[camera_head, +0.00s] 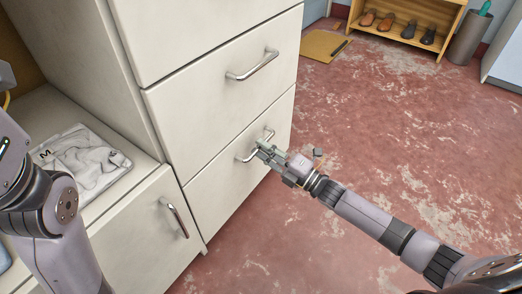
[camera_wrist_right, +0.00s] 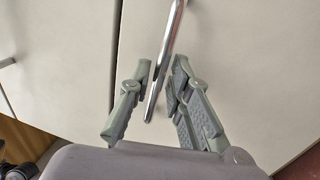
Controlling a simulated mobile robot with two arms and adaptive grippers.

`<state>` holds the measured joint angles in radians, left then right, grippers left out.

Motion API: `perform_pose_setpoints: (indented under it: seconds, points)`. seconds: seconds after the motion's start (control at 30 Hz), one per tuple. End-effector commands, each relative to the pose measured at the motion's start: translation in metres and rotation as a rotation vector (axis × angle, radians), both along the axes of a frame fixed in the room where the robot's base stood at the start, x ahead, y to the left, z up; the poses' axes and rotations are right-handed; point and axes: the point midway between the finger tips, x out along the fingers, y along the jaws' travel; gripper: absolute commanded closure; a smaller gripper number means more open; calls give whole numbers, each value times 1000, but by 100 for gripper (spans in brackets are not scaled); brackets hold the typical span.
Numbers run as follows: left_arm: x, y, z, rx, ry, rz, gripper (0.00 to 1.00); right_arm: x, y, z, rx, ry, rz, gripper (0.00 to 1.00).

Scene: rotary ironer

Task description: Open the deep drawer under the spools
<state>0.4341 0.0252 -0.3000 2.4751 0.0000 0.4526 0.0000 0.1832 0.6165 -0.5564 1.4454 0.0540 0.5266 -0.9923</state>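The lowest white drawer (camera_head: 205,190) of the cabinet has a metal bar handle (camera_head: 247,157) and looks shut, flush with the drawer above. My right gripper (camera_head: 263,147) is at this handle. In the right wrist view, the handle (camera_wrist_right: 168,45) passes between the two fingers of the right gripper (camera_wrist_right: 161,72), with gaps visible beside the bar. The fingers are apart and not closed on it. My left arm shows at the left edge of the head view, but its gripper is out of view. No spools are in view.
Another drawer (camera_head: 215,85) with a handle is above. A lower cabinet door (camera_head: 145,235) with its own handle is at left, with a folded grey garment (camera_head: 90,158) on top. A shoe shelf (camera_head: 405,28) and a bin (camera_head: 468,38) stand far back. The red floor before the drawer is clear.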

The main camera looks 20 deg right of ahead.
Motion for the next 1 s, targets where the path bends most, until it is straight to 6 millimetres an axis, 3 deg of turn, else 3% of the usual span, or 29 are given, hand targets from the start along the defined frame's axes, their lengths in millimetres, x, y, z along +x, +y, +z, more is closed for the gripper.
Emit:
perform_pose_setpoints:
  seconds: [0.43,0.7,1.0]
  points:
    - [-4,0,2,1,-14,1,60,9,7,3,-1,1,0,82]
    - [-4,-1,2,1,-14,0,60,9,7,3,-1,1,0,100]
    - [-4,-1,2,1,-14,0,60,9,7,2,-1,1,0,100]
